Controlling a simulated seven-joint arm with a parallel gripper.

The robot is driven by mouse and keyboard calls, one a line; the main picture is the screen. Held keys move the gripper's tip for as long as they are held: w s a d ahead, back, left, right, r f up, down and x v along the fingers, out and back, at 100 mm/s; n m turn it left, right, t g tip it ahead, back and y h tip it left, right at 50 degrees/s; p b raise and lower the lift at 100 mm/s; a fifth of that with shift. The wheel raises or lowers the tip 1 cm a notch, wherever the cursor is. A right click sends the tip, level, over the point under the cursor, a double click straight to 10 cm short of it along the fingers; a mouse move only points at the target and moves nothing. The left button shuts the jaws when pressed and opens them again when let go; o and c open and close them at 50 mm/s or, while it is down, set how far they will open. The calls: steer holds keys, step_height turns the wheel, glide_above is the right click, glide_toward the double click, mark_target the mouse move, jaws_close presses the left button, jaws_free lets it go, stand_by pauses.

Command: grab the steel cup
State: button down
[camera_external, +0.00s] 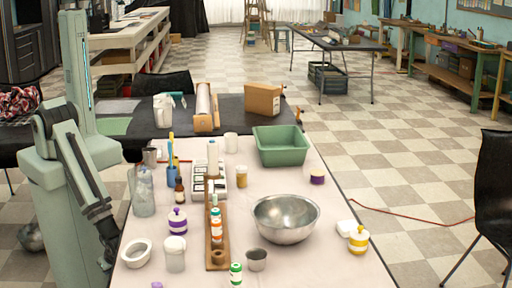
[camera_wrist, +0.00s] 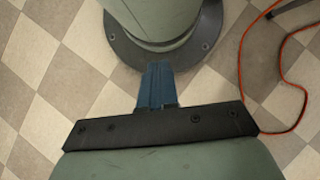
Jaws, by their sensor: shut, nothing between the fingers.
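A small steel cup (camera_external: 256,260) stands upright at the near edge of the table, just below the big steel bowl (camera_external: 285,218). A second small metal cup (camera_external: 150,157) stands at the back left of the table, partly behind other items. In the wrist view my gripper (camera_wrist: 157,72) has its blue fingers together, with nothing between them. It is over the checkered floor near my round base, and no cup shows in that view. In the external view my arm is folded at the left, beside the table; I cannot make out the fingers there.
A wooden rack (camera_external: 216,236) with small bottles stands left of the steel cup, and a green-labelled bottle (camera_external: 236,274) is close beside it. A glass bottle (camera_external: 143,192) and jars crowd the left side. A green bin (camera_external: 280,146) stands behind; a yellow-banded jar (camera_external: 358,240) is right.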

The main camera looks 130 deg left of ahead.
steer(key=shift+c, duration=0.9)
jaws_free()
